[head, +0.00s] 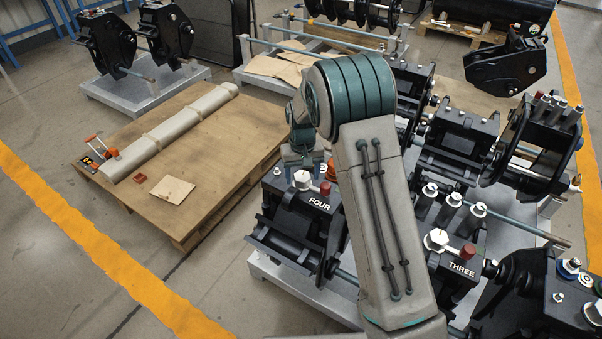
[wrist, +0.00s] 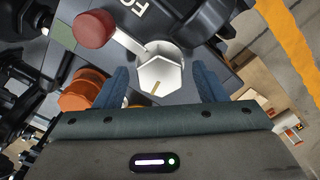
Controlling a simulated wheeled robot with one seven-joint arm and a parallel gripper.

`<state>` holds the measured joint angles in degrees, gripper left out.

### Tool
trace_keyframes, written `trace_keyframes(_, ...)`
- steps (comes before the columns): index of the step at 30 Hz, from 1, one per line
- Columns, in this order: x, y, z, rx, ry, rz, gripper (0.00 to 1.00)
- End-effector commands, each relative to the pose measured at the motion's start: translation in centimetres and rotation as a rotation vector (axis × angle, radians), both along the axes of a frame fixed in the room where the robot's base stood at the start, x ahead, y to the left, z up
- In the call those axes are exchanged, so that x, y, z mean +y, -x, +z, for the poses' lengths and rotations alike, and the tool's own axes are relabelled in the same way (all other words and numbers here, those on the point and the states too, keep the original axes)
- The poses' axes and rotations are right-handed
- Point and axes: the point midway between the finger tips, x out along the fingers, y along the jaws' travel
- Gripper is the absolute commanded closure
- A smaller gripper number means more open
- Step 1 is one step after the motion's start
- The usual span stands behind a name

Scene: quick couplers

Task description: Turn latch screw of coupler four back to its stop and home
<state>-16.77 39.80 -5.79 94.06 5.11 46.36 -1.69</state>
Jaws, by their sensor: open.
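Coupler four (head: 284,237), a black block marked FOUR, stands on the grey rack below my arm. Its latch screw (head: 303,181) has a pale hex head; in the wrist view the head (wrist: 165,72) fills the middle, with a short brass-coloured mark on its face. A white bar runs from the head toward a red knob (wrist: 94,29). My gripper (head: 304,158) is open and empty above the screw. In the wrist view its two blue fingers (wrist: 161,85) stand on either side of the head, with gaps. I cannot tell whether the fingertips reach down to the head's level.
An orange cap (wrist: 80,92) sits close beside the left finger in the wrist view. Coupler three (head: 462,268) stands to the right, with other black couplers behind it. A wooden pallet table (head: 225,140) is at left; the floor in front of it is clear.

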Motion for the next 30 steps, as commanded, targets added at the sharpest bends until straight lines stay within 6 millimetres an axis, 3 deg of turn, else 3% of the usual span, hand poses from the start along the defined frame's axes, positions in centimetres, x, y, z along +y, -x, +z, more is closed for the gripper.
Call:
trace_keyframes(3,0.01,0.01,0.01,0.0,0.0,0.0,0.36)
trace_keyframes(8,0.06,0.02,0.03,0.0,0.0,0.001,0.77)
trace_keyframes(9,0.07,0.01,0.04,0.0,0.0,0.001,0.8)
trace_keyframes(14,0.08,0.0,0.04,0.0,0.0,-0.017,0.8)
trace_keyframes(24,0.07,-0.06,0.09,-0.002,0.0,-0.242,0.8)
trace_keyframes(30,0.06,-0.1,0.14,-0.003,-0.002,-0.262,0.8)
